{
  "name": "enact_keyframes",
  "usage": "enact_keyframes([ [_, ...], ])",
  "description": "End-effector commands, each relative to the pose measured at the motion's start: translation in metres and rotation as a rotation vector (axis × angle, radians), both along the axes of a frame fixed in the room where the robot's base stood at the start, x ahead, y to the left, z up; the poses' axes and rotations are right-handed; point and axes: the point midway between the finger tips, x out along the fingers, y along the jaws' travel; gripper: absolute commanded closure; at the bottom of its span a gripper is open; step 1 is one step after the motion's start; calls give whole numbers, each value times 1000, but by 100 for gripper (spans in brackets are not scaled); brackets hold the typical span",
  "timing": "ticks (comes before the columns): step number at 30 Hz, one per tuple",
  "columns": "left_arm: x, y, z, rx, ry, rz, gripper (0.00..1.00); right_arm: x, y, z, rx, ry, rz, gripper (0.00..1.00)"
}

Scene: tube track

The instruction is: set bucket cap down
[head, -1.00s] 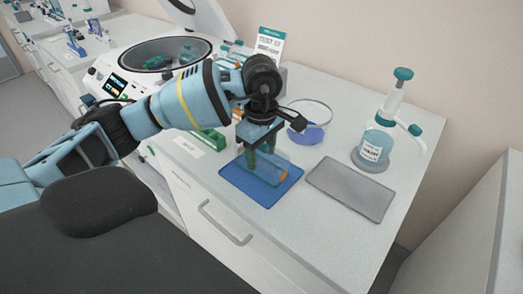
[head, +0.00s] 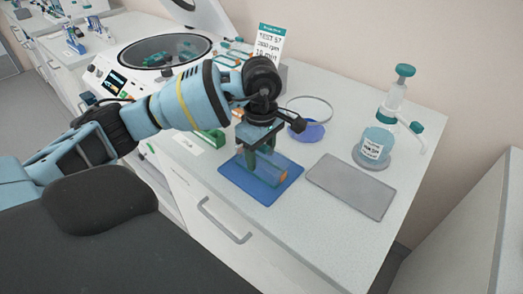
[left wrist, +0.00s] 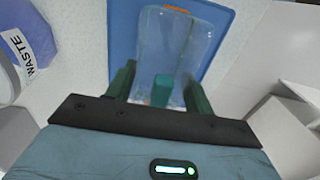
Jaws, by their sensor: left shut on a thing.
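The bucket cap (head: 272,168) is a clear, box-like cover with an orange patch at one end. In the left wrist view the cap (left wrist: 182,42) has a teal knob (left wrist: 162,90) between my fingers. My left gripper (head: 258,150) points down and is shut on the cap. It also shows in the left wrist view (left wrist: 161,92), its dark green fingers on either side of the knob. The cap is over the blue mat (head: 258,193); I cannot tell whether it touches. The gripper hides part of the cap. My right gripper is not in view.
A grey mat (head: 352,187) lies just right of the blue one. Behind are a clear waste container with blue inside (head: 308,131) and a teal-topped bottle (head: 376,147). An open centrifuge (head: 150,55) and a sign (head: 269,45) stand at the back left. The bench's front right is clear.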

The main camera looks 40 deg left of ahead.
Motion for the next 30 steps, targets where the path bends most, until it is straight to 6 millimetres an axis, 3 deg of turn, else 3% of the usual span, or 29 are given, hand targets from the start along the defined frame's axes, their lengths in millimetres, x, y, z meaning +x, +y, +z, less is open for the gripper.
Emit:
enact_keyframes([
  [6,0,0,0,0,-1,0,70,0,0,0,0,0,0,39],
  [7,0,0,0,0,-1,0,44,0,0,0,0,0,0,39],
  [12,0,0,0,0,-1,0,22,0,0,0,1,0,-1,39],
  [30,0,0,0,0,0,0,22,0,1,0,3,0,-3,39],
])
